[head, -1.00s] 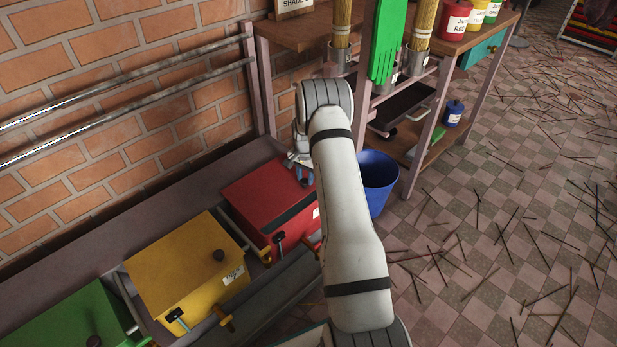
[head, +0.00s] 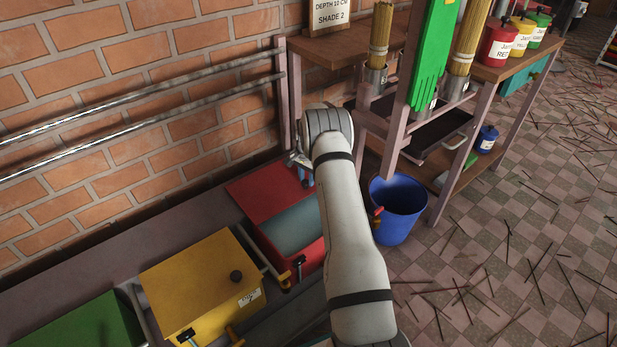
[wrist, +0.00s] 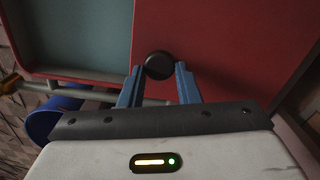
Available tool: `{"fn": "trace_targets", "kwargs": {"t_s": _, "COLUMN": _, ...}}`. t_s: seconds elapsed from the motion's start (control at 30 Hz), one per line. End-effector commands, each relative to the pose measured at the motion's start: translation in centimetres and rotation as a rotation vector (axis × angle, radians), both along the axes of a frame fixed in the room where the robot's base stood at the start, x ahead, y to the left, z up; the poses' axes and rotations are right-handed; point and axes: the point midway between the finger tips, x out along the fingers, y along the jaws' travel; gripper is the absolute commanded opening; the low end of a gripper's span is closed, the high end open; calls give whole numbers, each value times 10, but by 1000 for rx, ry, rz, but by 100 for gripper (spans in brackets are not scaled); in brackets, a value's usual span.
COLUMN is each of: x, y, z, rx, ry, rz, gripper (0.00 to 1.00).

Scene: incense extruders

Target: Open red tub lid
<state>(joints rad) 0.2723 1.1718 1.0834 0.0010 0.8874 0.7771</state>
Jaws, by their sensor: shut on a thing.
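The red tub (head: 310,259) stands in the row along the brick wall, at the right end. Its red lid (head: 265,190) is slid back toward the wall, and the pale blue-grey inside of the tub (head: 300,229) shows in front of it. In the wrist view the lid (wrist: 215,45) fills the right half and the tub's inside (wrist: 82,30) shows at upper left. My gripper (wrist: 159,72) is shut on the lid's round black knob (wrist: 159,65). In the head view my arm hides part of the tub's right side.
A yellow tub (head: 195,270) and a green tub (head: 85,328) stand to the left, both lidded. A blue bucket (head: 405,222) is on the floor to the right, beside a wooden rack. The tiled floor is littered with thin sticks.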

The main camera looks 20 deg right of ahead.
Motion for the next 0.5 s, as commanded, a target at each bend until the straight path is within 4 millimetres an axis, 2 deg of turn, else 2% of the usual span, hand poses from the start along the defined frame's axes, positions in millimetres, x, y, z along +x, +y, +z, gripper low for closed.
{"fn": "trace_targets", "kwargs": {"t_s": 0.07, "x": 0, "y": 1, "z": 0, "rx": 0, "ry": 1, "rz": 1, "gripper": 0}}
{"fn": "trace_targets", "kwargs": {"t_s": 0.1, "x": 0, "y": 1, "z": 0, "rx": 0, "ry": 1, "rz": 1, "gripper": 32}}
{"fn": "trace_targets", "kwargs": {"t_s": 0.33, "x": 1, "y": 3, "z": 0, "rx": -1, "ry": -1, "rz": 5, "gripper": 51}}
{"fn": "trace_targets", "kwargs": {"t_s": 0.5, "x": 1, "y": 4, "z": 0, "rx": -1, "ry": -1, "rz": 6, "gripper": 52}}
